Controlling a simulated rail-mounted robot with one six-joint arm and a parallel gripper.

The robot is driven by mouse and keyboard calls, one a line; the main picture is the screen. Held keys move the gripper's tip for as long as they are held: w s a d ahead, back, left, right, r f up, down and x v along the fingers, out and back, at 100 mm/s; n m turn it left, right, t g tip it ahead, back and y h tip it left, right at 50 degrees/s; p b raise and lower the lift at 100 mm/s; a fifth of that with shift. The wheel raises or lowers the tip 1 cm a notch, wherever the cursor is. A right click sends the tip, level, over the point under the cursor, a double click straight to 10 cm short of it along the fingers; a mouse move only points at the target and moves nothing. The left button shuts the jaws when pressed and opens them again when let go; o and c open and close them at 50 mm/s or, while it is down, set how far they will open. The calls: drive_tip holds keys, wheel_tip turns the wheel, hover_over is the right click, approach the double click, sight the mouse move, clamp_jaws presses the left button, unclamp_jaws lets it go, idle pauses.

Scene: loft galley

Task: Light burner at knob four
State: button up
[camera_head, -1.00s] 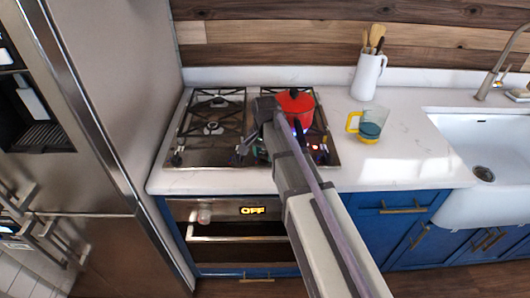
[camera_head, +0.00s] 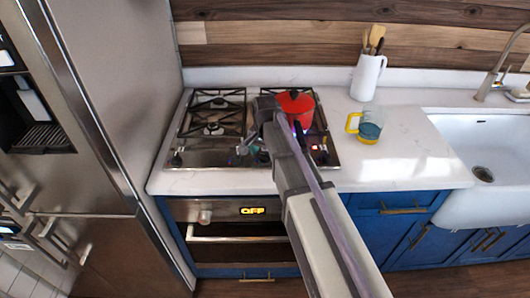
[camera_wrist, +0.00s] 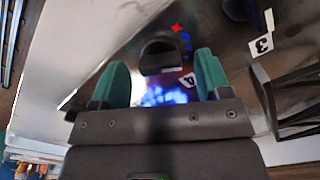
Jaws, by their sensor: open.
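The gas cooktop (camera_head: 205,152) is set in the white counter, with knobs along its front edge. In the wrist view, a dark knob (camera_wrist: 160,55) stands just beyond and between the two teal fingertips of my gripper (camera_wrist: 162,76). A tag reading 4 (camera_wrist: 187,80) lies beside it, partly behind the right finger. A red mark and blue dots show next to the knob. My gripper is open, with no visible grip on the knob. A blue-violet glow (camera_wrist: 162,96) shows between the fingers. In the head view my arm hides the knob and part of the right burners.
A red pot (camera_head: 296,101) stands at the cooktop's back right. Tag 3 (camera_wrist: 261,45) and a black grate (camera_wrist: 295,95) are at the wrist view's right. A yellow-handled cup (camera_head: 370,127) and a white utensil jug (camera_head: 366,78) stand right. The oven display (camera_head: 252,211) reads OFF.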

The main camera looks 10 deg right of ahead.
sight(265, 155)
wheel_tip(265, 155, up, 10)
drive_tip(key=p, duration=0.9)
drive_tip(key=shift+r+p, duration=0.25)
drive_tip(key=shift+p, duration=0.15)
drive_tip(key=s+f+n+b, duration=0.3)
drive_tip(key=s+n, duration=0.5)
drive_tip(key=s, duration=1)
drive_tip(key=shift+n, duration=0.3)
drive_tip(key=shift+a, duration=0.1)
